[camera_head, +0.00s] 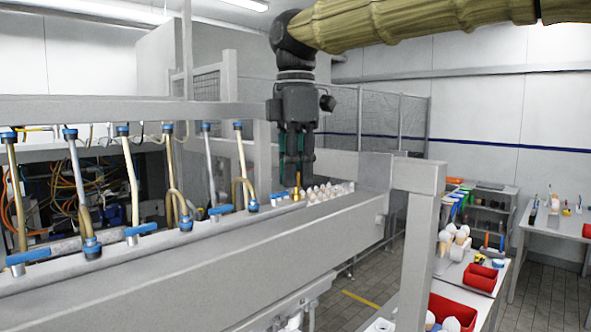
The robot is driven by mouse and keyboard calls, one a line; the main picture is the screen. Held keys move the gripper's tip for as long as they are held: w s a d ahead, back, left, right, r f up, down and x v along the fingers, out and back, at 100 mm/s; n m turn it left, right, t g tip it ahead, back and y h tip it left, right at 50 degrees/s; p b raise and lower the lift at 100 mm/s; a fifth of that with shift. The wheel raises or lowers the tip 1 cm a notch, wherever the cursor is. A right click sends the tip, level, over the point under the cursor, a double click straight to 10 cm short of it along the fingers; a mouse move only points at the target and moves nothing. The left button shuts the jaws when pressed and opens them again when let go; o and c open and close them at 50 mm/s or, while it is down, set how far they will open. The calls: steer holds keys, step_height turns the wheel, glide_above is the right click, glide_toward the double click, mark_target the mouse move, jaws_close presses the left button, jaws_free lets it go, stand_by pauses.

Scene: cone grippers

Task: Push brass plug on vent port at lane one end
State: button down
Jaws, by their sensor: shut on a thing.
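My gripper (297,171) points straight down over the far right part of the long grey rail (225,245). Its fingers are shut on the brass plug (298,192), whose gold-coloured lower part shows below the fingertips. The plug is at the rail's top, just right of the last blue-handled valve (279,198). The vent port is not distinguishable under the plug. I cannot tell whether the plug touches it or hangs just above.
Several white and tan cone-shaped pieces (328,191) stand right of the plug. Blue valves and tan hoses (132,190) line the rail to the left. A grey beam (130,111) runs above, left of my gripper. A grey post (416,250) stands front right; benches with red bins (480,277) lie beyond.

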steer(key=shift+f, duration=0.35)
stand_by(0.4)
steer(key=c, duration=1.4)
jaws_free()
steer(key=shift+o, duration=0.2)
steer(key=shift+o, duration=1.3)
steer(key=shift+r, duration=0.1)
steer(key=shift+r, duration=2.4)
